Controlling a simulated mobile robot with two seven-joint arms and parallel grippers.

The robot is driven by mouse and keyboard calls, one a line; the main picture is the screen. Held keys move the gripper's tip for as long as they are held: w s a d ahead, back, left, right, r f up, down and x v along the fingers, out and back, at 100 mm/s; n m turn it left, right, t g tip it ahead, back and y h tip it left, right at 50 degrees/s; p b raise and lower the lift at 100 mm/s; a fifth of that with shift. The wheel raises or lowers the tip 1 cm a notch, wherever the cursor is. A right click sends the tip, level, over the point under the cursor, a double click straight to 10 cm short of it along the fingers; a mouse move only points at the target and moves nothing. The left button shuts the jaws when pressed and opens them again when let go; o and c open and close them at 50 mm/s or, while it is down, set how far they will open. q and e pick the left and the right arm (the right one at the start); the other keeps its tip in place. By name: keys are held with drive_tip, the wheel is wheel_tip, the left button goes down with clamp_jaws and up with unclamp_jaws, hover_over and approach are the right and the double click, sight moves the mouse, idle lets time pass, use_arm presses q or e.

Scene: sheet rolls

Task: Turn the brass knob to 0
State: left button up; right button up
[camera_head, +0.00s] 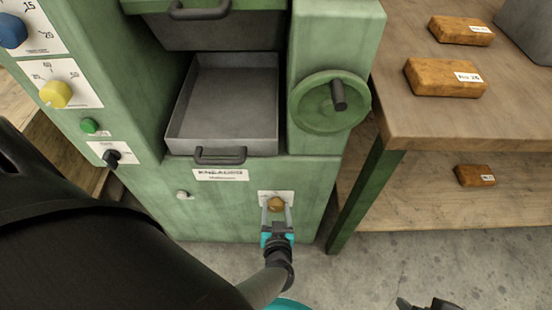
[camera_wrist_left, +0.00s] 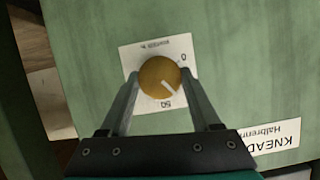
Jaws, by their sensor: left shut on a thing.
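The brass knob (camera_head: 276,204) is round and sits on a white scale plate low on the front of the green machine. In the left wrist view the brass knob (camera_wrist_left: 157,74) has a white pointer line toward the lower right, between the 0 and 50 marks and closer to 50. My left gripper (camera_head: 277,212) reaches it from below, and its fingers (camera_wrist_left: 160,78) are shut on the knob's two sides. My right gripper (camera_head: 428,304) shows only in part at the bottom edge; its fingers cannot be made out.
The green machine has an open grey tray (camera_head: 222,110), a handwheel (camera_head: 330,101), a yellow knob (camera_head: 56,94), a blue knob (camera_head: 12,31) and a black knob (camera_head: 112,157). A wooden bench (camera_head: 400,115) with labelled blocks (camera_head: 445,79) stands right. Bare floor lies in front.

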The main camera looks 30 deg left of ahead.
use_arm(q)
drive_tip(key=c, duration=0.7)
drive_tip(key=shift+o, duration=0.2)
